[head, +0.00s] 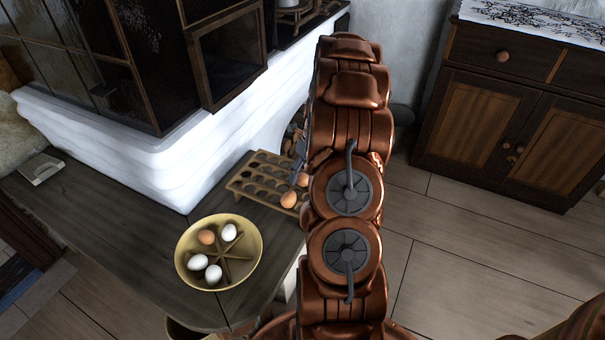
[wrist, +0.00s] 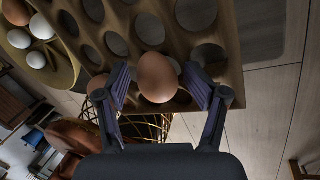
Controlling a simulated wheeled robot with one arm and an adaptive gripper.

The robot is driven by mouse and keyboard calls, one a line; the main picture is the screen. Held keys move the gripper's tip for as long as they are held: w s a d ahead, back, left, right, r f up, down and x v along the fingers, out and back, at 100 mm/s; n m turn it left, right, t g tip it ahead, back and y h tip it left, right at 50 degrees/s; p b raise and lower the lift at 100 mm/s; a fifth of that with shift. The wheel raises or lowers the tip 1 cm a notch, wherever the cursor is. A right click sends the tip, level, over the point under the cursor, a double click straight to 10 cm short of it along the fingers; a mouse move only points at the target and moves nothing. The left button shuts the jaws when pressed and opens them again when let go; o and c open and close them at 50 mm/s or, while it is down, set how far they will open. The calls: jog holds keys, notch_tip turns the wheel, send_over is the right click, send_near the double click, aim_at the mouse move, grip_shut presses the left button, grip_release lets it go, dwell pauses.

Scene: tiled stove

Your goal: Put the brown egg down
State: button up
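The brown egg (wrist: 157,77) is at the edge row of the wooden egg tray (wrist: 232,45), between my fingers in the wrist view. My gripper (wrist: 160,88) is open, with a narrow gap showing on each side of the egg. The egg appears to rest in a tray hole, but its underside is hidden. In the head view a brown egg (head: 288,199) shows at the near edge of the tray (head: 237,184), with my gripper (head: 298,165) just above it, partly hidden by my arm.
A gold divided bowl (head: 250,262) on the dark bench holds one brown and several white eggs. One more brown egg (wrist: 97,87) shows behind my left finger. A wire basket (wrist: 150,127) is below the bench edge. The white stove wall (head: 130,150) stands behind.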

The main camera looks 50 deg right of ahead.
jog(key=shift+d+r, duration=0.1)
jog(key=shift+r+b, duration=0.45)
jog(key=shift+b, duration=0.25)
jog(key=p+v, duration=0.1)
jog(key=v, duration=1.1)
jog(key=shift+r+p, duration=0.15)
jog(key=shift+p, duration=0.25)
jog(key=s+a+r+n+g+h, duration=0.1)
jog(key=s+a+r+n, duration=0.15)
jog(key=a+n, duration=0.8)
jog(key=s+a+r+n+g, duration=0.1)
jog(key=s+a+r+n, duration=0.15)
jog(key=a+n, duration=0.8)
jog(key=s+a+n+g+h, duration=0.1)
jog(key=s+a+n+h, duration=0.1)
jog(key=s+a+n, duration=1.4)
jog(key=shift+s+f+h, duration=0.3)
jog(key=shift+s+f, duration=0.15)
jog(key=shift+s, duration=0.4)
jog(key=shift+d, duration=0.1)
